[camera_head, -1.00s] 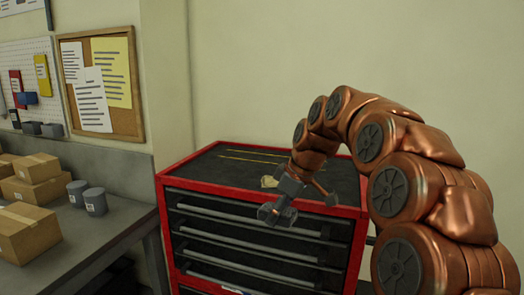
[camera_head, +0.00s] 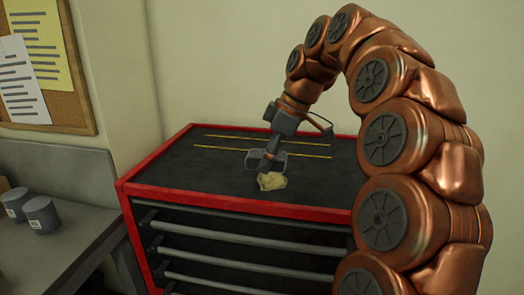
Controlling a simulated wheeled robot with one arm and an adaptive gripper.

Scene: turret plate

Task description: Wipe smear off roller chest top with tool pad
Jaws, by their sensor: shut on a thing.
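The roller chest (camera_head: 150,181) has red edges and a dark top, with several drawers in front. A pale beige, irregular patch (camera_head: 272,182) lies on the top near the front middle; I take it for the smear. My gripper (camera_head: 270,147) points down over the chest top, shut on a dark grey tool that ends in a wide block, the tool pad (camera_head: 277,159). The pad is just above and behind the patch in the picture; I cannot tell whether it touches the top. The fingertips are hard to separate from the tool.
Two thin yellow strips (camera_head: 220,148) run across the chest top behind the patch. A grey bench (camera_head: 75,172) with dark canisters (camera_head: 40,214) stands to the left. A cork board (camera_head: 65,75) hangs above it. The left part of the top is clear.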

